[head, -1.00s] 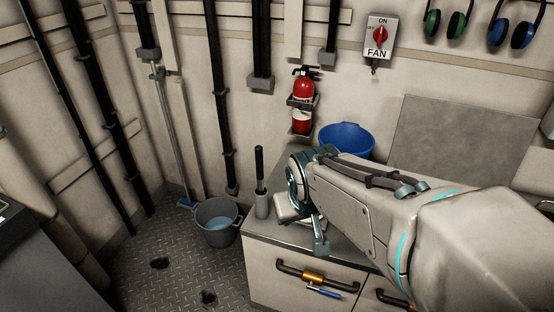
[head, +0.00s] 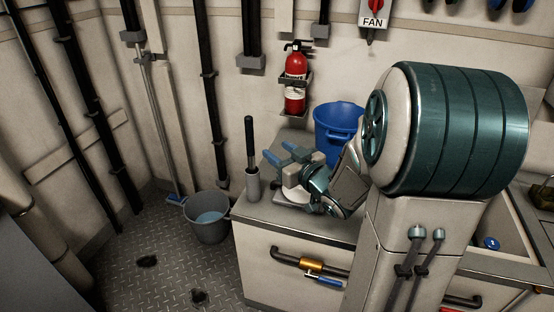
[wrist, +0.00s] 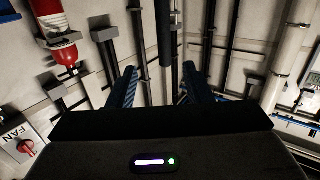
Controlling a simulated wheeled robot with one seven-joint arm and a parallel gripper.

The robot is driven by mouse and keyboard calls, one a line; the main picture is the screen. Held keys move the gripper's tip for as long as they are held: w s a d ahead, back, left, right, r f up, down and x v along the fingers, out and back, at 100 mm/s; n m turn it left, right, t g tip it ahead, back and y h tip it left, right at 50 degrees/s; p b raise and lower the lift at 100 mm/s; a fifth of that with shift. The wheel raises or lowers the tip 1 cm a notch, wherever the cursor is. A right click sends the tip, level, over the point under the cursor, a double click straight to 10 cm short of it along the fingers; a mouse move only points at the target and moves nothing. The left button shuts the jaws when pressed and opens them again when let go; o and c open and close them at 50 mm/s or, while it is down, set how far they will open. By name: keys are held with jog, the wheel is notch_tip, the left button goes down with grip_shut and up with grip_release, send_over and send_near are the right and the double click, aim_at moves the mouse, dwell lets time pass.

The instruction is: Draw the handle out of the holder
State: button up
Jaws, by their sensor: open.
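The black handle (head: 249,138) stands upright in the grey holder (head: 253,184) at the left end of the counter. The handle's lower end is hidden inside the holder. My gripper (head: 282,153) is to the right of the handle, above the counter. Its two blue fingers are apart and empty, pointing left toward the handle. In the wrist view, the dark handle (wrist: 166,35) shows beyond and between the fingertips of my gripper (wrist: 158,72). The holder is out of that view.
A blue tub (head: 338,122) stands behind my gripper, below a red fire extinguisher (head: 296,85). A grey bucket (head: 207,220) is on the floor left of the counter (head: 290,220). A mop pole (head: 160,110) leans at the wall. The air left of the holder is clear.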

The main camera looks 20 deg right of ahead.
aim_at(252, 132)
jog(key=shift+y, duration=0.4)
jog(key=x, duration=1.3)
jog(key=shift+w+a+r+b, duration=0.2)
jog(key=shift+w+a+b, duration=0.05)
jog(key=shift+w+b, duration=0.1)
